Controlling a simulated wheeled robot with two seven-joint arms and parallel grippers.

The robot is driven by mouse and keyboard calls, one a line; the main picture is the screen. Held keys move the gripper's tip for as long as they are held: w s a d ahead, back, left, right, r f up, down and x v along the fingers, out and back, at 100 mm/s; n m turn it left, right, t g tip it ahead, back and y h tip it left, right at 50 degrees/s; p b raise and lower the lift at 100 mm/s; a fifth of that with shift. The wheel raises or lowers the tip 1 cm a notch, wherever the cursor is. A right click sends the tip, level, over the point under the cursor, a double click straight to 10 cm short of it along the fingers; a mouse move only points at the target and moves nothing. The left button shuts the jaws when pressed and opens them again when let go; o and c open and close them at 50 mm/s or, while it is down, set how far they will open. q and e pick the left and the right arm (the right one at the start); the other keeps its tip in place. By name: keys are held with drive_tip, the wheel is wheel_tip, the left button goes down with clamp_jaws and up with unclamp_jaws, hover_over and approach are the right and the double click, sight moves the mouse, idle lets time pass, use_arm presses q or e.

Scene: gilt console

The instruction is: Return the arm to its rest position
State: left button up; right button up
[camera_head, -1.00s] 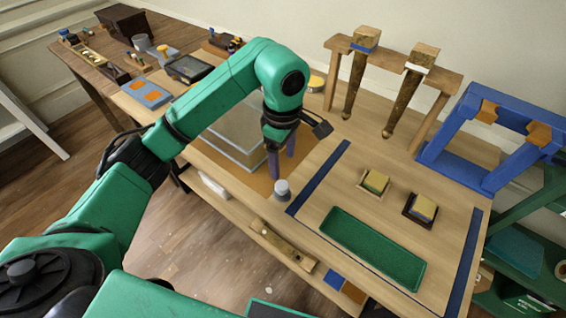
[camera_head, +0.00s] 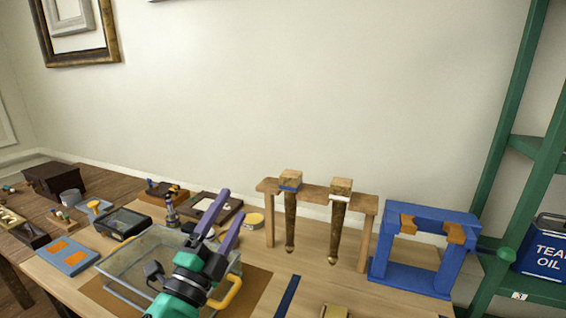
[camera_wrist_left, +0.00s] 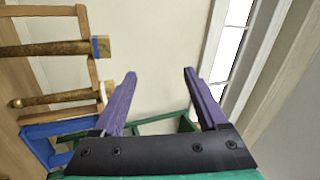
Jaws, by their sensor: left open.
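My left gripper (camera_head: 226,212) is in the head view at the lower middle, its two purple fingers apart and pointing up. It is empty. The green arm (camera_head: 185,290) comes up from the bottom edge, in front of a clear glass-like box (camera_head: 130,265) on the bench. In the left wrist view the open fingers of my left gripper (camera_wrist_left: 157,80) have nothing between them and face the wall. My right gripper is in neither view.
A wooden rack (camera_head: 330,194) holds two gilt legs, and a blue stand (camera_head: 412,279) is to its right. A green shelf (camera_head: 540,147) with a blue oil can (camera_head: 545,252) is at the far right.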

use_arm(q)
drive_tip(key=s+a+f+n+g+y, duration=0.25)
drive_tip(key=a+f+n, duration=0.2)
drive_tip(key=f, duration=0.35)
drive_tip(key=s+a+f+n+g+y, duration=0.1)
drive_tip(key=a+f+n+g+y, duration=0.3)
drive_tip(key=f, duration=0.4)
drive_tip(key=s+a+f+n+g+y, duration=0.2)
drive_tip(key=a+f+n+g, duration=0.15)
drive_tip(key=f+n, duration=0.35)
drive_tip(key=s+f+n+g+h, duration=0.1)
drive_tip(key=s+f+n+g, duration=0.2)
drive_tip(key=s+f+g, duration=0.85)
drive_tip(key=s+f+t, duration=0.1)
drive_tip(key=s+f, duration=0.2)
drive_tip(key=f, duration=1)
drive_tip(key=s+f+t, duration=0.2)
drive_tip(key=s+f, duration=0.2)
drive_tip(key=f, duration=0.9)
drive_tip(key=s+a+f, duration=0.1)
drive_tip(key=s+f, duration=0.5)
drive_tip(key=s, duration=0.1)
drive_tip(key=s+a+f+m+g, duration=0.1)
drive_tip(key=s+a+f, duration=0.1)
drive_tip(key=s+f, duration=0.4)
drive_tip(key=shift+s+a+f, duration=0.2)
drive_tip(key=shift+s+a, duration=0.1)
drive_tip(key=shift+s, duration=0.9)
